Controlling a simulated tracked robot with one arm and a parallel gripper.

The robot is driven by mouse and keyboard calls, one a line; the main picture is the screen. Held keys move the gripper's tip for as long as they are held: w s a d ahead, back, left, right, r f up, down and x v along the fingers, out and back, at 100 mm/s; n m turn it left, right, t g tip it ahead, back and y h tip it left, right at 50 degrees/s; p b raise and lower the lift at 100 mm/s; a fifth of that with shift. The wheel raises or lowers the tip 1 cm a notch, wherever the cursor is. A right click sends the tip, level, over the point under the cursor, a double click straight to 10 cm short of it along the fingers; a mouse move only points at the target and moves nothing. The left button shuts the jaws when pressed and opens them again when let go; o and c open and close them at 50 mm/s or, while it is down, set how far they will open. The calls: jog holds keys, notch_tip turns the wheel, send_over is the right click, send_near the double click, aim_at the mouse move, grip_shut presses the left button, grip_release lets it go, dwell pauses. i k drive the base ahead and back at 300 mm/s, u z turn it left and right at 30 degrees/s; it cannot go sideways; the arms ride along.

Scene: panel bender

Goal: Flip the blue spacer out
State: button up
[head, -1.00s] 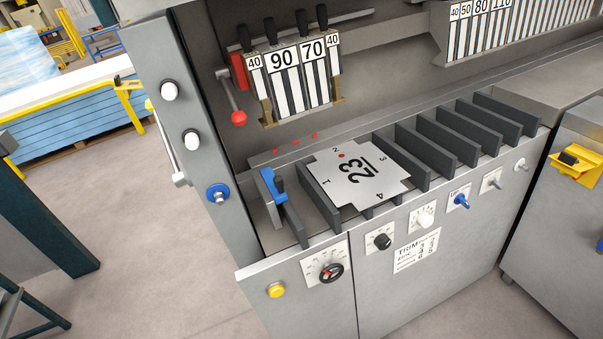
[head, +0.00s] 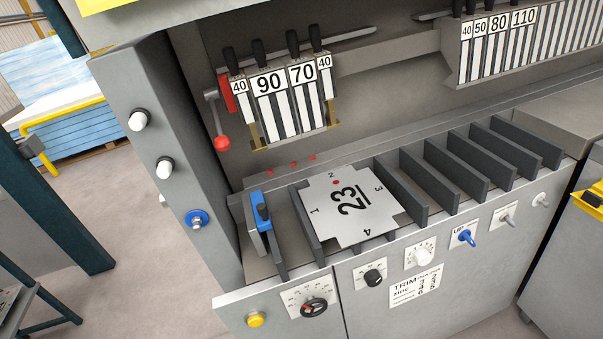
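The blue spacer (head: 258,212) stands upright at the left end of the machine's slotted bed, beside the first dark grey divider. It has a small dark blue knob on its top right. A flat metal sheet (head: 352,207) marked 23, with notched corners and edges numbered 1 to 4, lies on the dividers to its right. My gripper is not in view, so its opening does not show.
Dark upright dividers (head: 457,172) fill the bed on the right. Labelled tool segments (head: 284,97) hang above, with a red-knobbed lever (head: 222,143) to their left. The front panel carries a blue UP switch (head: 467,238), dials and a yellow button (head: 255,320).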

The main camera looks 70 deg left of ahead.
aim_at(262, 217)
jog(key=i, duration=1.25)
jog(key=u, duration=1.95)
